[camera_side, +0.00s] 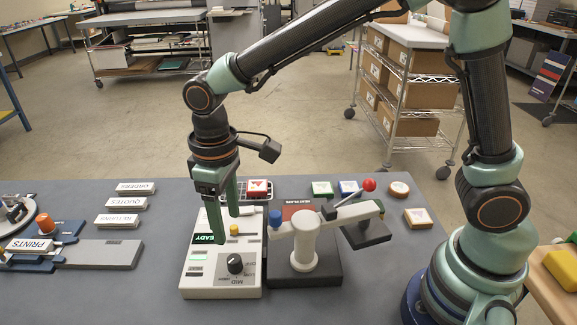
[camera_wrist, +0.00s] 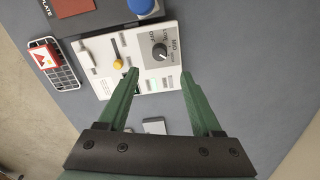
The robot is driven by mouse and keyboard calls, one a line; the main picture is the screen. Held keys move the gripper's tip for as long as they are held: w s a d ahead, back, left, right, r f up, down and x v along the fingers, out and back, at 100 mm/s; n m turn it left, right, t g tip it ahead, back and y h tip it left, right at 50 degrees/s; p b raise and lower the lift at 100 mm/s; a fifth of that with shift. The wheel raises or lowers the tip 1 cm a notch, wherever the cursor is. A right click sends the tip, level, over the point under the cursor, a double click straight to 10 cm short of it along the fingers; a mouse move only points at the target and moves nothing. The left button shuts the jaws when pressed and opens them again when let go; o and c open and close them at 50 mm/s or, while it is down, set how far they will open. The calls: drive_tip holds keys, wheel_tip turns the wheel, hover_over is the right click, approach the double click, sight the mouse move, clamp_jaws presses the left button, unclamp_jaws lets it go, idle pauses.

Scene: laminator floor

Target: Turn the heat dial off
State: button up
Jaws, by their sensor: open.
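The black heat dial (camera_side: 235,264) sits on the front part of a pale control box (camera_side: 193,281). In the wrist view the dial (camera_wrist: 160,50) has a white mark and printed words around it, including OFF and MID. I cannot tell for certain which word the mark points to. My gripper (camera_side: 228,226) points down over the box, behind the dial in the side view. In the wrist view its green fingers (camera_wrist: 159,74) are spread apart with nothing between them, and the dial lies just beyond their tips. The gripper does not touch the dial.
A yellow slider knob (camera_side: 234,229) and a READY display (camera_side: 209,239) are on the box near the fingers. A grey post with a red-knobbed lever (camera_side: 369,185) stands right of the box. A blue knob (camera_side: 275,217) is close by.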

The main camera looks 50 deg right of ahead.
sight(234, 258)
wheel_tip(234, 258, down, 10)
drive_tip(key=shift+r, duration=0.1)
idle(0.4)
clamp_jaws()
